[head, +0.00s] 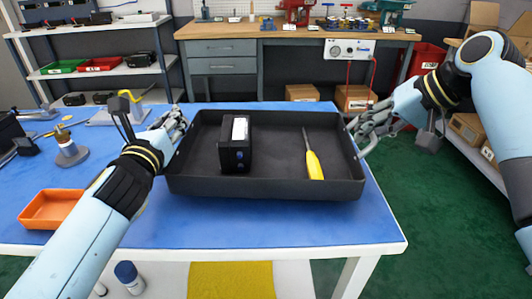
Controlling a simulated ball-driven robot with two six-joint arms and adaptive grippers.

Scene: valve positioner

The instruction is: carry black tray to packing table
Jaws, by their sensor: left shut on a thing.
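The black tray (265,188) is at the blue-topped table, level; I cannot tell whether it rests on the surface or is just above it. It holds a black box-shaped device (236,150) with a white label and a yellow-handled screwdriver (314,163). My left gripper (176,132) is shut on the tray's left rim. My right gripper (362,136) is at the tray's right rim; I cannot tell whether its fingers are closed on it. Which of the tables is the packing table is not clear from this view.
The blue table (378,232) also carries an orange tray (49,209) and a brass fitting (68,148) at left. Behind stands a wooden-topped workbench (230,30) with cardboard boxes (303,92) below. Grey shelving (100,71) is at back left. Green floor (425,190) is open at right.

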